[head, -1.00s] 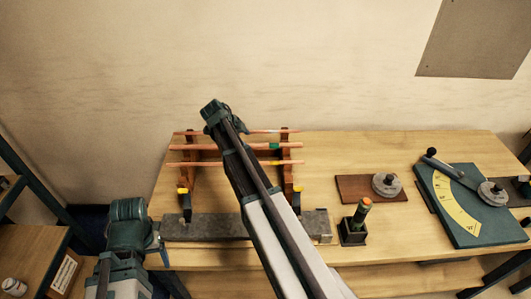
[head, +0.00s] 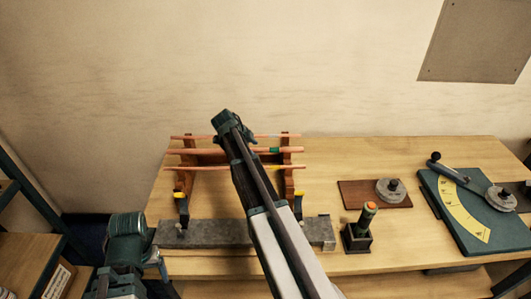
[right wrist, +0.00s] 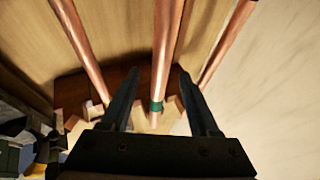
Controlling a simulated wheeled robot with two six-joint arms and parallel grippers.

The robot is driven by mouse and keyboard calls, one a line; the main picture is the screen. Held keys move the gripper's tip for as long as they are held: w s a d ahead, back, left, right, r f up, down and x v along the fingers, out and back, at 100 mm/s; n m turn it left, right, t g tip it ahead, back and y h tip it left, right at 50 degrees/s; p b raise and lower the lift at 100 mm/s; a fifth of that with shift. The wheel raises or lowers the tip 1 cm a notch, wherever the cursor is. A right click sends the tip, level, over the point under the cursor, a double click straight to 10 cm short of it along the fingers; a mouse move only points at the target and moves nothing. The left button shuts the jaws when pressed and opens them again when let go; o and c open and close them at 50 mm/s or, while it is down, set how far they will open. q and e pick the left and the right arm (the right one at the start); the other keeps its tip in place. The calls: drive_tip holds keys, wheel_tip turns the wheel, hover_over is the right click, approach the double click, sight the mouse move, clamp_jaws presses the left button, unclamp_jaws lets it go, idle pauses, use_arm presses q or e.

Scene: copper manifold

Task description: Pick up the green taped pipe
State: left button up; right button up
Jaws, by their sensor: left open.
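The green taped pipe (head: 290,150) is a copper pipe lying across the wooden rack (head: 287,180), with a green band near its right end. It also shows in the right wrist view (right wrist: 161,75). My right gripper (right wrist: 159,70) is open, with one finger on each side of this pipe in the picture, close to the green band. I cannot tell whether the pipe is between the fingers or below them. In the head view my right arm hides its gripper and part of the pipes. My left gripper (head: 127,228) is at the lower left, away from the rack; its fingertips are unclear.
A front copper pipe (head: 215,168) and a back pipe (head: 185,137) flank the taped one closely. A grey bar (head: 215,233) lies before the rack. A black holder (head: 356,238), a brown board (head: 360,195) and a green dial plate (head: 465,210) stand on the right.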

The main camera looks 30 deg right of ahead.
clamp_jaws()
idle(1.3)
